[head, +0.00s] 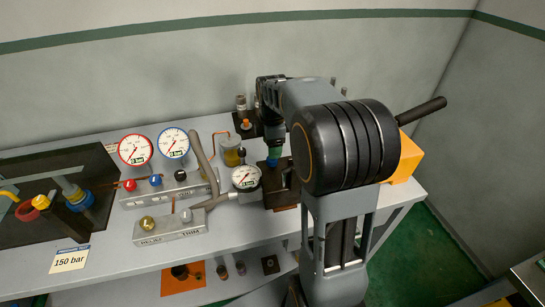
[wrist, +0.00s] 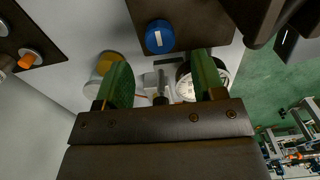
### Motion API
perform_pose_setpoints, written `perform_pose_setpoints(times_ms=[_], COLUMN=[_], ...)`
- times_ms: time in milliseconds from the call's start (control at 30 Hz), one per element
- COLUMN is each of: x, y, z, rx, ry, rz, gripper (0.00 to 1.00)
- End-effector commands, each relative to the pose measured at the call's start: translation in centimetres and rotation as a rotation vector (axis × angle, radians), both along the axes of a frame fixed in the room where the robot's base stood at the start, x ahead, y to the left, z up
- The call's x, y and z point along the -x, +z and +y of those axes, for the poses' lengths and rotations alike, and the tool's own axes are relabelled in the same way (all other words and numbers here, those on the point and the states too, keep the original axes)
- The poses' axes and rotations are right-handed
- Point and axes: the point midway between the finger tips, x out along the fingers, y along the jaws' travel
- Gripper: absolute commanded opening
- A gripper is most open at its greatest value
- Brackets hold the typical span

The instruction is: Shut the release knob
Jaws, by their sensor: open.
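A small round blue knob (head: 271,162), apparently the release knob, sits by a dark block on the bench, partly hidden by my gripper. In the wrist view the blue knob (wrist: 160,37) is on a dark plate, with a small white mark on its face. My gripper (head: 276,151) points down over it. In the wrist view my gripper (wrist: 160,58) has its two green fingers well apart with nothing held. The knob appears just past the fingertips, between their lines. I cannot tell the height gap or whether the knob is turned shut.
A white gauge (head: 245,177) and an amber cylinder (head: 231,156) stand close left of the gripper. Two larger gauges, red-rimmed (head: 135,150) and blue-rimmed (head: 173,143), stand further left. An orange block (head: 404,160) is at right.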

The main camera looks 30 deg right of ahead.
Motion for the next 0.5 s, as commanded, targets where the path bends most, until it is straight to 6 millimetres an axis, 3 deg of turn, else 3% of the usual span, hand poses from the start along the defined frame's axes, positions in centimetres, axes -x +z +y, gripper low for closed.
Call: perform_pose_setpoints(times_ms=[200, 500], x=[0.0, 0.0], y=[-3.3, -5.1], z=[0.0, 0.0], rx=[0.000, 0.000], ry=[-0.001, -0.001], rz=[0.002, -0.001], gripper=[0.63, 0.63])
